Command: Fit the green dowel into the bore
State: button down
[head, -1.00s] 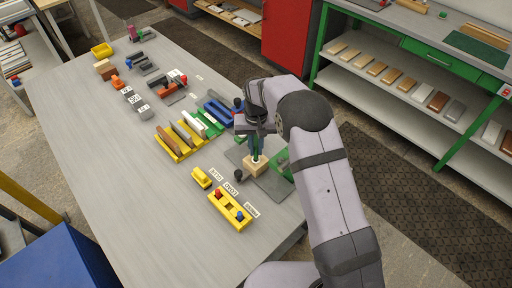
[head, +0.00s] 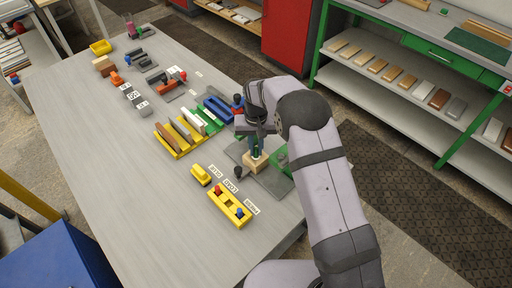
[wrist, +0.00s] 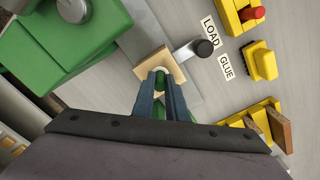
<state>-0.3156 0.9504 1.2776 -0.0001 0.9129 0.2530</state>
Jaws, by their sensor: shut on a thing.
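The green dowel (head: 256,153) is upright over the wooden block (head: 255,167), which stands on a grey plate on the table. My gripper (head: 256,148) is shut on the dowel, directly above the block. In the wrist view the dowel (wrist: 160,80) shows between the two blue-grey fingers (wrist: 160,90), with its end at the middle of the block (wrist: 174,68). The bore is hidden behind the dowel and fingers. I cannot tell whether the dowel's end is inside it or just above.
A green fixture (wrist: 70,40) stands close beside the block. A black knob (wrist: 202,47) is on the other side, near the LOAD and GLUE labels. Yellow holders (head: 232,208) and a yellow rack of boards (head: 172,148) lie nearby.

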aim_at(256, 148)
jog(key=shift+f, duration=0.3)
jog(key=c, duration=1.7)
grip_release()
jog(key=shift+r, duration=0.15)
notch_tip(256, 148, up, 6)
jog(key=b, duration=0.2)
jog(key=shift+r+b, duration=0.25)
jog(key=shift+b, duration=0.15)
jog(key=shift+r, duration=0.3)
